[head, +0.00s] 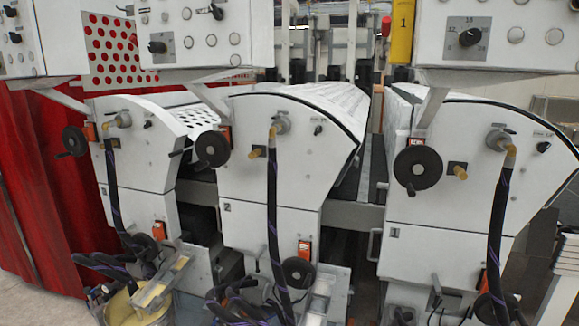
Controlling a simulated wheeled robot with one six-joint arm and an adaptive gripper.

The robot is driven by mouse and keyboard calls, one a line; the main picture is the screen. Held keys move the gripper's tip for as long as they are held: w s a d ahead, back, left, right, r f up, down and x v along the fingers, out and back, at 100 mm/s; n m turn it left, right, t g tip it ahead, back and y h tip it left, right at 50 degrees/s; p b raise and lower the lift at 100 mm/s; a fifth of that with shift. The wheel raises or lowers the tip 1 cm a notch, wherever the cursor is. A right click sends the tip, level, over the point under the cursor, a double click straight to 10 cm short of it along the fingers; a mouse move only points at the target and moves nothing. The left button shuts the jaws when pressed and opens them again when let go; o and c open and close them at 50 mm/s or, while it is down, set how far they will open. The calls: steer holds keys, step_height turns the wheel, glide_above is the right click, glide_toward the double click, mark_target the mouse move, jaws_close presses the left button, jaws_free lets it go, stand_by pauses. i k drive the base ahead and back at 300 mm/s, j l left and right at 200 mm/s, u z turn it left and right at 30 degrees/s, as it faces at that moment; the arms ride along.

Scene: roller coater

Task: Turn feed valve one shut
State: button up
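The coater unit marked 1 (430,215) is the white machine at the right. A black hose (493,235) runs down its front from a round fitting (497,140) with a brass elbow near the top. A small dark lever (543,146) sits to the right of that fitting, beside a small label too small to read. A brass stub (459,171) sticks out left of the hose. I cannot tell for sure which of these is feed valve one, or whether it is open or shut. My gripper is not in view.
A black handwheel (417,168) projects from unit 1's left side. Unit 2 (265,190) and another similar unit (140,150) stand to the left. Control boxes (500,35) overhang the units. Hoses and a bucket (140,305) crowd the lower front; a red curtain (50,190) hangs at left.

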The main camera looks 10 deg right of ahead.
mark_target(508, 131)
steer(key=z, duration=1.1)
